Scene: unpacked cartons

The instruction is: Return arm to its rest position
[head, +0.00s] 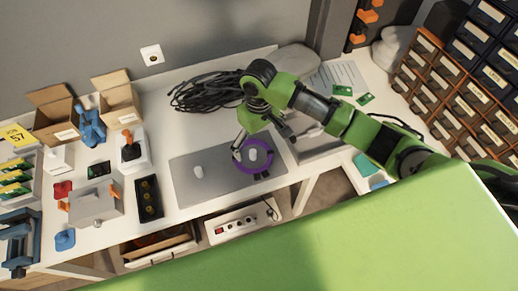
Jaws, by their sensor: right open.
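My right arm comes in from the right and reaches over the white table. My right gripper (264,147) is open, with its fingers spread above a purple ring (264,173) on the grey mat (215,190). My left gripper is not in view.
A black cable coil (200,92) lies behind the mat. Two open cartons (117,98) and several tools stand at the left. Drawer cabinets (440,85) rise at the right. A green surface (330,250) fills the foreground.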

